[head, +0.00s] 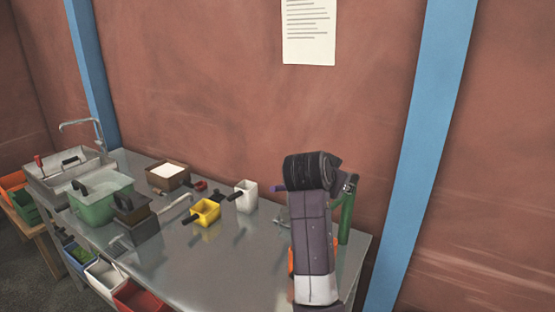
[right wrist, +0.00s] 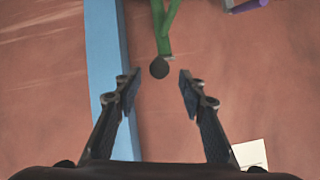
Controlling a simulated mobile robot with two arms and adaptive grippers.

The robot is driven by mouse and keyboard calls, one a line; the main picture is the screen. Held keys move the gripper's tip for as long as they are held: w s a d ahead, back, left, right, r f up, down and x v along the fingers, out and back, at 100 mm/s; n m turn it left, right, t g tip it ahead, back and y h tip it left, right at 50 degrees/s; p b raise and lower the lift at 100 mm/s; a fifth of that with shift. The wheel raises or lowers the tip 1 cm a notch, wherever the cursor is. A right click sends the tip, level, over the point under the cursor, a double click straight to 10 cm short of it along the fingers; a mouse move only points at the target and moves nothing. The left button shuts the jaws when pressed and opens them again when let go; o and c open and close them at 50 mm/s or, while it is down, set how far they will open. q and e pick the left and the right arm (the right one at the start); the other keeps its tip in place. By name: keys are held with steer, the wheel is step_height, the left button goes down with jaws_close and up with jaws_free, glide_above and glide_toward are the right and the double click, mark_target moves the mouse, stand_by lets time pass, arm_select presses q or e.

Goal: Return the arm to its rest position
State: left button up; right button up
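My right arm (head: 314,235) rises in front of the right end of the metal table in the head view and hides part of what stands there. My right gripper (right wrist: 160,80) is open in the right wrist view, with nothing held between its fingers. A green post-like part (right wrist: 165,35) with a dark round end (right wrist: 159,68) shows beyond the fingertips; the gap to it is hard to judge. The green part also shows just right of my arm in the head view (head: 346,218). My left gripper is not in view.
A sink (head: 70,170) is at the left. A blue post (head: 425,130) stands right of my arm.

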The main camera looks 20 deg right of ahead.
steer(key=shift+f, duration=0.1)
